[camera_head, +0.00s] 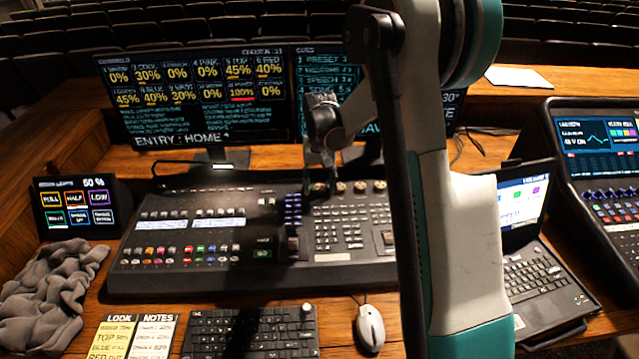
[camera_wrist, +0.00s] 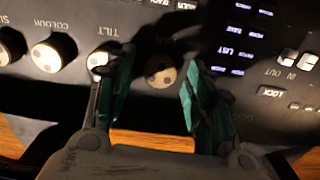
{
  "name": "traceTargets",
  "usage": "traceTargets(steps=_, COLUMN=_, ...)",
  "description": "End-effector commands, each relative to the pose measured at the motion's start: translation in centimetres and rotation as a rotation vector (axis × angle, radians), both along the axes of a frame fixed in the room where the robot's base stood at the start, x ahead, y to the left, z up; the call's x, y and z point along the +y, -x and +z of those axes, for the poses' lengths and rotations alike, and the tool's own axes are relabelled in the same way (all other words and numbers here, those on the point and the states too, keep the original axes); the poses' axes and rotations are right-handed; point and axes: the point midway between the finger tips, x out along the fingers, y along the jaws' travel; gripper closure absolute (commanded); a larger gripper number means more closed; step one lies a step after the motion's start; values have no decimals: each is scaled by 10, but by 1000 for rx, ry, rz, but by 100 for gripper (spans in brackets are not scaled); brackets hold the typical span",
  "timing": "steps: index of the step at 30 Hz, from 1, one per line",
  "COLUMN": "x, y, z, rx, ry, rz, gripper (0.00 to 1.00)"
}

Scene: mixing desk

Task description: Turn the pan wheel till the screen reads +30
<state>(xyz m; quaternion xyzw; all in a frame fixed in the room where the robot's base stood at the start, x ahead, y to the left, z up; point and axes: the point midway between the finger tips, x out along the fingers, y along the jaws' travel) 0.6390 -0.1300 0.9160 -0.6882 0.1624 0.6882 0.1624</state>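The pan wheel (camera_wrist: 160,72) is a round pale knob in the wrist view, last in a row beside the tilt wheel (camera_wrist: 99,60). My gripper (camera_wrist: 158,75) is open, with its two green-padded fingers on either side of the pan wheel and a visible gap at each side. I cannot tell how deep the fingertips reach. In the head view my gripper (camera_head: 322,178) points down at the back of the desk console, and the pan wheel is hidden there. The right screen (camera_head: 452,108) is partly covered by my arm; "30°" shows at its edge, its sign hidden.
The console (camera_head: 180,262) fills the middle of the wooden desk. A left monitor (camera_head: 200,100), a small touch panel (camera_head: 75,208), a grey cloth (camera_head: 48,292), a keyboard (camera_head: 250,332), a mouse (camera_head: 370,328) and a laptop (camera_head: 540,280) surround it.

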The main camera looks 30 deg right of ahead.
Motion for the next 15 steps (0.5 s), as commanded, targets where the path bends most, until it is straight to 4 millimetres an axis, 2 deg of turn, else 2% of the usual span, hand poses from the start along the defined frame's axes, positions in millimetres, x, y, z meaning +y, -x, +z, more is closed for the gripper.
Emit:
traceTargets(steps=8, x=0, y=0, z=8, rx=0, ry=0, rz=0, gripper=51)
traceTargets(steps=15, x=0, y=0, z=51, rx=0, ry=0, rz=0, gripper=51)
